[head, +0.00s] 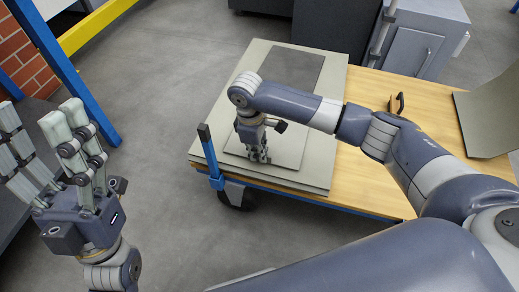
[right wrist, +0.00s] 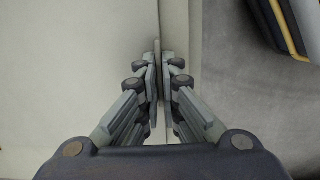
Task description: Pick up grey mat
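A dark grey mat (head: 290,68) lies flat on a thin paler grey sheet, over a larger pale board (head: 210,146) on the cart. My forearm crosses over the mat and hides its middle. My right gripper (head: 258,158) points down at the near left part of this stack, beside the dark mat. In the right wrist view the fingers (right wrist: 160,70) are nearly together along a straight pale edge. My left gripper (head: 38,130) is raised at the far left, open and empty, away from the cart.
The stack sits on a wooden cart top (head: 375,88) with blue rails and a dark upright post (head: 209,148) at its near left corner. A bent grey sheet (head: 490,115) lies at right. A grey cabinet (head: 412,50) stands behind.

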